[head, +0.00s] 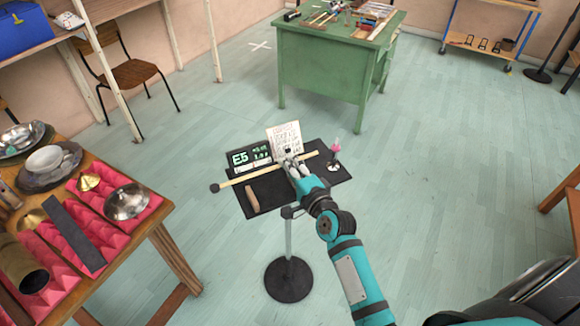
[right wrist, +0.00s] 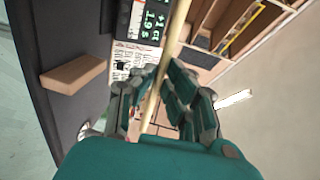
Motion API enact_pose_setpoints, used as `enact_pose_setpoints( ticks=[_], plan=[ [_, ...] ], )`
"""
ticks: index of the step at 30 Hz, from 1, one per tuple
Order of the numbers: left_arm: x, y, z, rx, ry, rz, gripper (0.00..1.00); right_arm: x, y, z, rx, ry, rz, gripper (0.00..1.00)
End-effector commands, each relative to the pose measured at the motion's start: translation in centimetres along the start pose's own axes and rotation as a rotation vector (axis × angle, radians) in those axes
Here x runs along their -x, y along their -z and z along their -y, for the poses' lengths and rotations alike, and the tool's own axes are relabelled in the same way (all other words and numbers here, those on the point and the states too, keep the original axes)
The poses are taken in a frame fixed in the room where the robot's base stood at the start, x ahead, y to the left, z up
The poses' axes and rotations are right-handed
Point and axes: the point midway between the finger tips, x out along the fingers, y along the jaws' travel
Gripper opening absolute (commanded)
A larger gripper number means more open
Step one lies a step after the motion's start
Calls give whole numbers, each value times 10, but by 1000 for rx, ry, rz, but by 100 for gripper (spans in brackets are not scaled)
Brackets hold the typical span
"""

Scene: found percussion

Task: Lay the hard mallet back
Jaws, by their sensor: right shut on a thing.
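The mallet (head: 240,180) has a long pale wooden stick with a small dark head at its left end. My right gripper (head: 291,162) is shut around the stick, toward its right part. The stick lies across the view over a black stand tray (head: 278,196); I cannot tell whether it touches the tray. In the right wrist view the stick (right wrist: 176,35) runs up between the fingers (right wrist: 150,95), and its head is out of view. My left gripper is not in view.
The tray carries a display reading E5 (head: 250,158), a written card (head: 285,138), a brown block (head: 252,198) and a small pink-topped item (head: 336,146). A wooden table (head: 165,208) with metal bowls on pink foam stands left. A green desk (head: 325,68) stands behind.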

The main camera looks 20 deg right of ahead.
Motion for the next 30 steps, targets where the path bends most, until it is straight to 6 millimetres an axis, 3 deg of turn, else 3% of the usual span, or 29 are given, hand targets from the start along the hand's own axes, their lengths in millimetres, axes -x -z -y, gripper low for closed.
enact_pose_setpoints(
  ticks=[8, 21, 30],
  plan=[
    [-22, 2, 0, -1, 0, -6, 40, -1, 0, -7, 2, 47, -1, 0],
    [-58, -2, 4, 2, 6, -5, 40, -6, 1, -58, 1, 44, -1, 0],
    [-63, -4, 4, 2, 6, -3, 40, -7, 1, -65, 1, 45, -1, 0]
  ],
)
